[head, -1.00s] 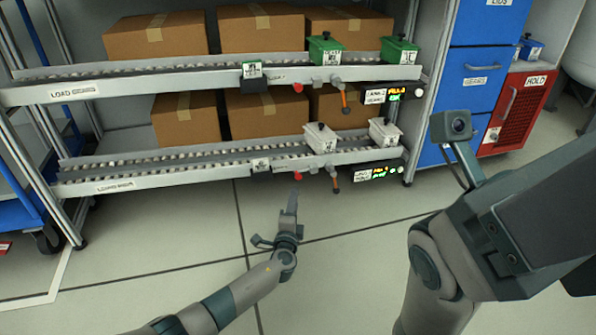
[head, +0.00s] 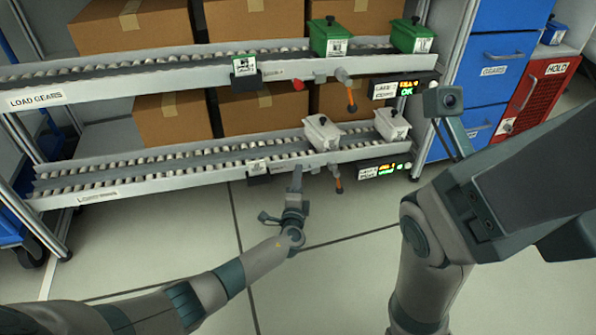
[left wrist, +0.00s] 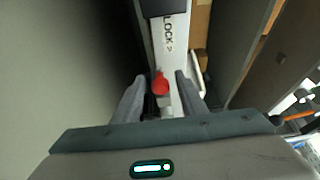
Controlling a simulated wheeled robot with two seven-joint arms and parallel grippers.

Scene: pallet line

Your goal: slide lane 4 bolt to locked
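The lane 4 bolt shows as a red knob (left wrist: 160,84) at the front of a white rail marked LOCK in the left wrist view. My left gripper (left wrist: 160,98) is open, with one finger on each side of the knob and a gap on both sides. In the head view my left gripper (head: 296,180) is at the lower rail (head: 215,170), left of an orange-tipped lever (head: 338,180). It hides the lower red knob there. My right arm shows at the right, but its gripper is out of the picture.
Two grey bins (head: 322,132) stand on the lower roller lane, above a lit display (head: 385,169). The upper lane holds green bins (head: 331,37) and its own red knob (head: 299,84). Cardboard boxes (head: 172,117) stand behind. The floor before the rack is clear.

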